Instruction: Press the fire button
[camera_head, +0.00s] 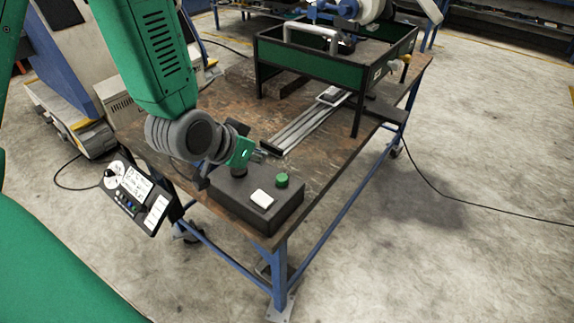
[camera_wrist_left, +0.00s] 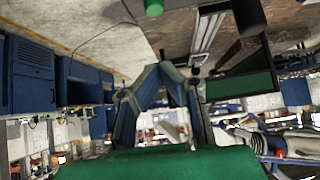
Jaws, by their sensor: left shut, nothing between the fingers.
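A black control box (camera_head: 228,198) sits on the near corner of the workbench. On its top are a green round button (camera_head: 282,180), a white square button (camera_head: 262,198) and a black knob (camera_head: 239,171). No readable label shows which is the fire button. My left gripper (camera_head: 262,154) is above and behind the box, near the knob and apart from the green button. In the left wrist view its fingers (camera_wrist_left: 163,70) are shut and empty. The green button (camera_wrist_left: 153,7) shows there at the top edge. My right gripper is not in view.
The brown workbench (camera_head: 330,165) carries a metal rail (camera_head: 305,128) and a green-sided black frame (camera_head: 290,68) farther back. A control panel (camera_head: 138,197) hangs off the bench's left side. Open floor lies to the right.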

